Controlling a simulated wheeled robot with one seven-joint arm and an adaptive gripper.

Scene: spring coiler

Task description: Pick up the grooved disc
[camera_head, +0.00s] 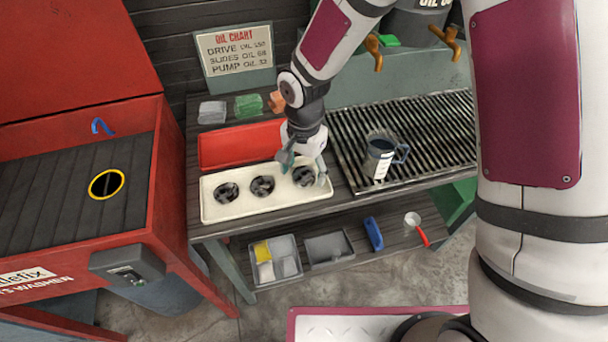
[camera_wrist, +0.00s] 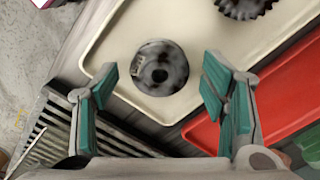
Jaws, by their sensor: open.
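Three dark mottled discs lie in a row in a cream tray (camera_head: 240,211) on the bench: a left disc (camera_head: 227,193), a middle disc (camera_head: 262,186) and a right disc (camera_head: 304,177). My gripper (camera_head: 305,170) is over the right end of the tray, open and empty. In the wrist view a round disc (camera_wrist: 160,68) with a centre hole and a small pale mark shows between the open fingers (camera_wrist: 160,88), with no visible contact. A disc with a toothed rim (camera_wrist: 245,6) is cut off at the top. I cannot make out grooves clearly on any disc.
A red tray (camera_head: 235,146) lies behind the cream tray. A slatted drain rack (camera_head: 430,125) with a metal jug (camera_head: 379,158) is to the right. A red parts washer (camera_head: 75,190) stands left. Small bins (camera_head: 275,262) sit on the lower shelf.

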